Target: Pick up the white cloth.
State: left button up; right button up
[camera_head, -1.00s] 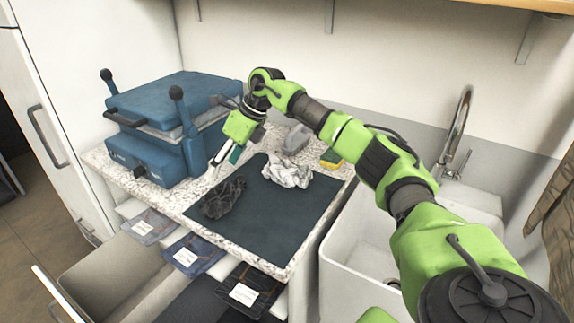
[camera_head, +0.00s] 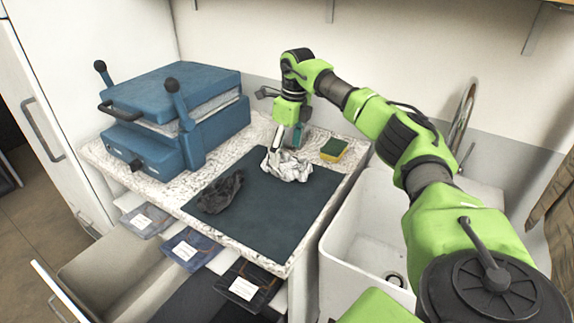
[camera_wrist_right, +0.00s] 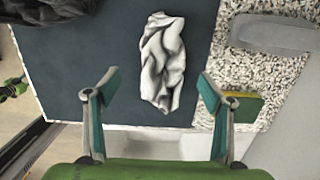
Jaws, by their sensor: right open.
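The white cloth (camera_head: 287,166) lies crumpled on the dark mat (camera_head: 262,215) on the counter. In the right wrist view the white cloth (camera_wrist_right: 162,62) lies ahead of and between the spread fingers, apart from both. My right gripper (camera_head: 287,143) points down just over the cloth's far side. In the wrist view my right gripper (camera_wrist_right: 155,95) is open and empty. A dark crumpled cloth (camera_head: 220,193) lies on the mat to the left of the white one.
A blue press (camera_head: 170,115) stands on the counter at the left. A yellow and green sponge (camera_head: 334,149) lies right of the cloth. A white sink (camera_head: 350,235) with a tap (camera_head: 462,125) is at the right. An open drawer (camera_head: 110,262) is below.

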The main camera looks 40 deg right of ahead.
aim_at(287, 155)
notch_tip(287, 155, down, 4)
jog(key=shift+r+p, duration=0.1)
jog(key=shift+p, duration=0.4)
jog(key=shift+w+d+f, duration=0.1)
jog(key=shift+w+f, duration=0.05)
jog(key=shift+f, duration=0.4)
jog(key=c, duration=0.9)
jog(key=shift+r, duration=0.2)
